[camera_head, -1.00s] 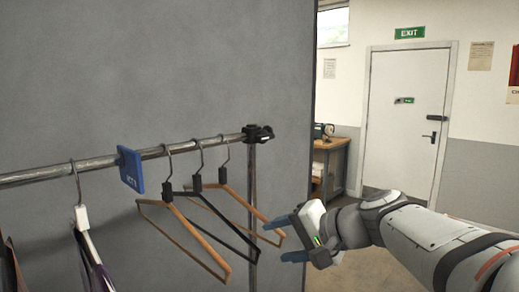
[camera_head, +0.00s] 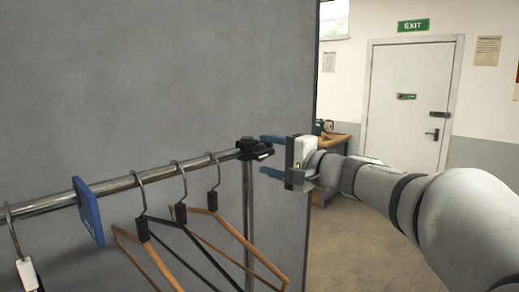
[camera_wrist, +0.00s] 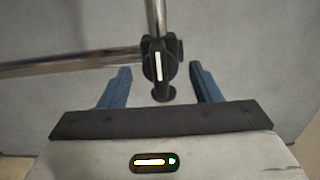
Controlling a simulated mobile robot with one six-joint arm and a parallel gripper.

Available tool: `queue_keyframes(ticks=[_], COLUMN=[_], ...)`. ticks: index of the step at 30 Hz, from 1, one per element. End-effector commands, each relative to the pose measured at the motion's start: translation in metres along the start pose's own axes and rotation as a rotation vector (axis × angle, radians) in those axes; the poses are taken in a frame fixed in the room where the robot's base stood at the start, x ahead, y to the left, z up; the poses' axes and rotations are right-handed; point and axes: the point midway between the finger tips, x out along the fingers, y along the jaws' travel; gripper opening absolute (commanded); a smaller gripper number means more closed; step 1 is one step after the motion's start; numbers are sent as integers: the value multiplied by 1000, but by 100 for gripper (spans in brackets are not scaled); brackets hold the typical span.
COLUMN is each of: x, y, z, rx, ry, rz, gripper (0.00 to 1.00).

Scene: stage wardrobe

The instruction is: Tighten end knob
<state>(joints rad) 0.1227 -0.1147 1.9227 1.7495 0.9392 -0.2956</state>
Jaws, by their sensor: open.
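The black end knob (camera_head: 254,149) sits where the chrome rail (camera_head: 110,186) meets the upright post (camera_head: 249,215). In the wrist view the knob (camera_wrist: 161,72) has a pale stripe and a short round stub pointing towards me. My gripper (camera_head: 271,156) is level with the knob on its right side, with its blue fingers pointing at it. In the wrist view my gripper (camera_wrist: 161,86) is open, one finger to each side of the knob's stub, with gaps on both sides. Nothing is between the fingers' grip surfaces in contact.
Several hangers, including a black one (camera_head: 200,240), hang from the rail left of the post. A blue divider tag (camera_head: 88,211) is on the rail. A grey wall panel (camera_head: 150,80) stands behind. A wooden table (camera_head: 335,145) and a door (camera_head: 408,110) are farther right.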

Motion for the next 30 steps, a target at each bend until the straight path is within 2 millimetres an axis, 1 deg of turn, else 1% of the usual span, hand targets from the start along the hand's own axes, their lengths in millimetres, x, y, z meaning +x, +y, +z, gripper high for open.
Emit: queue_keyframes(ticks=[1, 3, 6, 15, 30], x=[8, 15, 21, 23, 22], y=[-2, -1, -1, 0, 0], z=[1, 0, 0, -1, -1], rx=[1, 2, 0, 0, 0], ry=[-3, -2, 0, 1, 3], rz=[1, 1, 1, 1, 1], gripper=[58, 58, 58, 58, 17])
